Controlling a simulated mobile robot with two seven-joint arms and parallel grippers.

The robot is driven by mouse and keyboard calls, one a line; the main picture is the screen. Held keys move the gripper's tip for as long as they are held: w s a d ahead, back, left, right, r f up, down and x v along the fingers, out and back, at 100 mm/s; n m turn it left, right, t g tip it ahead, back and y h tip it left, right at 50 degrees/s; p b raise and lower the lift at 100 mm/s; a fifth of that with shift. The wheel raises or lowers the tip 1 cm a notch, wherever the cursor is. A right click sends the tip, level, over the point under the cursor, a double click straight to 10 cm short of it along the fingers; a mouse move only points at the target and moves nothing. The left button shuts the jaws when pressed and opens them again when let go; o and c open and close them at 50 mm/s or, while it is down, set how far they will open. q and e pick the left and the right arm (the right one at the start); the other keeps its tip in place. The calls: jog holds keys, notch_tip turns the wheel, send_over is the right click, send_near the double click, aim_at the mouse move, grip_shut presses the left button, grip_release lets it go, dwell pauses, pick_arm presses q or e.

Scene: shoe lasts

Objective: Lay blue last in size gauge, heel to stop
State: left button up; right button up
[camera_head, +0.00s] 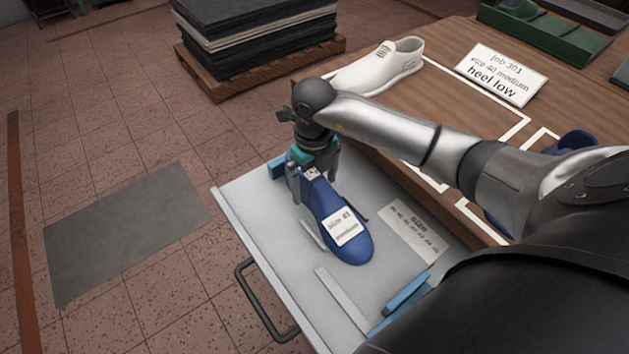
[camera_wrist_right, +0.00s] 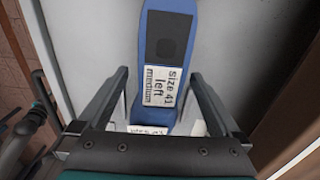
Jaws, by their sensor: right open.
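The blue last (camera_head: 338,212) lies on the pale grey board of the size gauge (camera_head: 255,205), its heel toward the back and toe toward the front. Its label reads size 41, and "left" shows in the wrist view (camera_wrist_right: 168,84). A blue block (camera_head: 277,166) is at the board's back end near the heel; whether they touch is hidden. My right gripper (camera_head: 307,190) is open over the heel. In the wrist view its fingers (camera_wrist_right: 162,104) stand either side of the last, with gaps showing.
Pale strips (camera_head: 343,300) and a size card (camera_head: 413,232) lie on the board. On the wooden table (camera_head: 450,105) stand a white shoe (camera_head: 380,66), a job sign (camera_head: 500,74) and a dark blue object (camera_head: 577,141) partly behind my arm.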

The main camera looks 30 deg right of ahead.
pick_arm(q)
jog(key=shift+s, duration=0.15)
jog(key=r+p, duration=0.1)
jog(key=s+d+r+p, duration=0.1)
jog(key=r+p, duration=0.1)
jog(key=shift+s+d, duration=0.15)
jog(key=shift+s, duration=0.05)
pick_arm(e)
notch_tip(320, 180, up, 15)
jog(key=shift+r, duration=0.15)
pick_arm(q)
jog(key=shift+a, duration=0.2)
